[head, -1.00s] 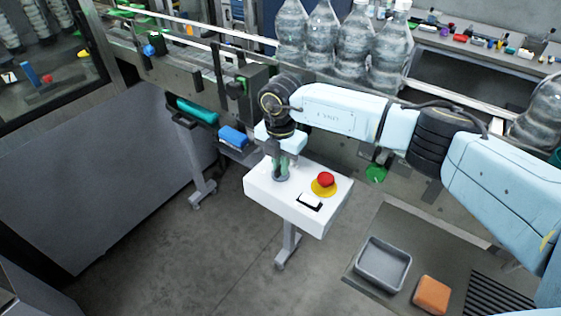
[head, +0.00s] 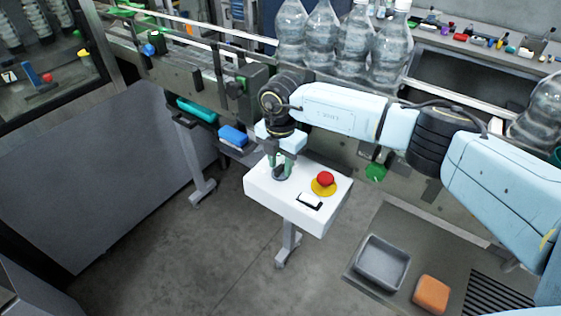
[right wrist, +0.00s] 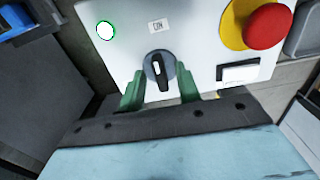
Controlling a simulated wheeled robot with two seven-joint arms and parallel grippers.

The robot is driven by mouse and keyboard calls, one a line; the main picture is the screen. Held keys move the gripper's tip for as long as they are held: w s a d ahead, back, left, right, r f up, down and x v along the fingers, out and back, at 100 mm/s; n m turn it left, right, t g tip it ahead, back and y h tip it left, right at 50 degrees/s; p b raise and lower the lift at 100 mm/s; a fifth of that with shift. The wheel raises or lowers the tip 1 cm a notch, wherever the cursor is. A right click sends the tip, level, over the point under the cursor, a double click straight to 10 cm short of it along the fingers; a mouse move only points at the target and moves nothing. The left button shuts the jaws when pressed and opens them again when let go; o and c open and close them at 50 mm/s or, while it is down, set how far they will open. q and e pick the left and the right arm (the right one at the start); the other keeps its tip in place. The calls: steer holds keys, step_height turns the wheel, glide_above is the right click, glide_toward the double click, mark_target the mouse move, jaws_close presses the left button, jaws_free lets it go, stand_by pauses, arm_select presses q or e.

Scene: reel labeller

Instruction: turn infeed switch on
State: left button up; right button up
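The infeed switch is a black rotary knob (right wrist: 158,70) on a white control box (head: 262,193). It also shows in the head view (head: 281,173), partly behind the fingers. In the right wrist view its handle is close to upright in the picture, tilted slightly, with a white mark near the top. My right gripper (head: 280,162) is over the knob. In the right wrist view its two green fingers (right wrist: 161,90) are apart, one on each side of the knob, with gaps showing. A green-ringed white lamp (right wrist: 106,30) is on the panel. My left gripper is out of view.
A red mushroom button (head: 326,179) on a yellow base and a black-and-white rocker switch (head: 309,201) share the box. A conveyor with large bottles (head: 320,38) runs behind. A grey tray (head: 382,263) and an orange block (head: 432,294) are at the lower right.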

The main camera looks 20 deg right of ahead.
mark_target(281, 166)
step_height(281, 166, up, 13)
steer(key=b, duration=0.2)
steer(key=shift+r, duration=0.2)
stand_by(0.4)
